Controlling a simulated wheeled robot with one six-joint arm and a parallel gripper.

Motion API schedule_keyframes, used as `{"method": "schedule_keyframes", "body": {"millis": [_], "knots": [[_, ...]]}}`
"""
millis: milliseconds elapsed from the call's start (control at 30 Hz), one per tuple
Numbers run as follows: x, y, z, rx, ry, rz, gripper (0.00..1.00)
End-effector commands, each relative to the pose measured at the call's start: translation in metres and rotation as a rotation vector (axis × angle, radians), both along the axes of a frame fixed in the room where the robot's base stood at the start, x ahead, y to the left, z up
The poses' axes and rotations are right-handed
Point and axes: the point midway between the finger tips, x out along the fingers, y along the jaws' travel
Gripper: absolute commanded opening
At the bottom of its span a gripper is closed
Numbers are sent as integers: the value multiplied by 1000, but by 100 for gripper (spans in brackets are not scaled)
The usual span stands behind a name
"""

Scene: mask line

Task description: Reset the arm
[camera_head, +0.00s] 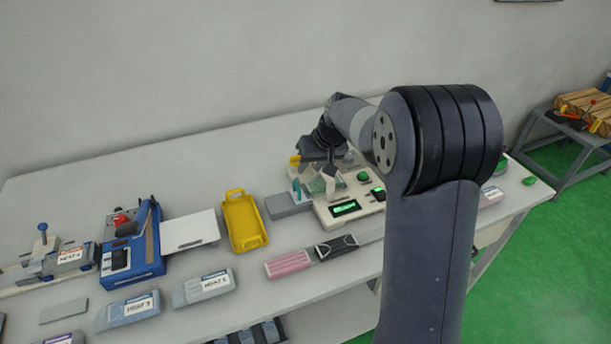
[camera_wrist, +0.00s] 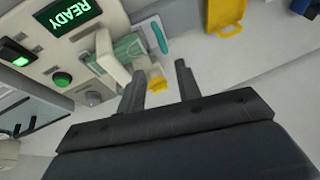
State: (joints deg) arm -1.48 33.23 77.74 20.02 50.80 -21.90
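My arm reaches from the right of the head view over the table. My gripper (camera_head: 320,170) hangs above the device at the table's middle. In the wrist view my gripper (camera_wrist: 160,85) has its two dark fingers apart, with nothing held between them. The device (camera_head: 350,212) is pale with a green-lit screen; in the wrist view its screen (camera_wrist: 70,15) reads READY. A green button (camera_wrist: 62,79) sits beside the screen. A green mask-like piece (camera_wrist: 128,48) lies in the device next to a teal part (camera_wrist: 159,35). Whether the fingers touch the device cannot be told.
A yellow tray (camera_head: 232,222) stands left of the device, with a blue machine (camera_head: 118,258) farther left. Pink (camera_head: 288,264) and black (camera_head: 337,247) packs lie in front. Labelled grey blocks (camera_head: 204,288) line the front edge. A side table (camera_head: 575,140) stands at right.

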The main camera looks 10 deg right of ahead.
Motion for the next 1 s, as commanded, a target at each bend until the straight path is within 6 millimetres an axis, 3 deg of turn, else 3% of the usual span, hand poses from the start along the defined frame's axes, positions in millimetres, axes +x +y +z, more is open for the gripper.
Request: {"method": "schedule_keyframes", "body": {"millis": [200,567,767,1000], "knots": [[-6,-5,17,0,-1,0,33],[-6,-5,18,0,1,0,33],[-1,0,2,0,4,1,33],[12,13,-38,1,6,2,33]]}}
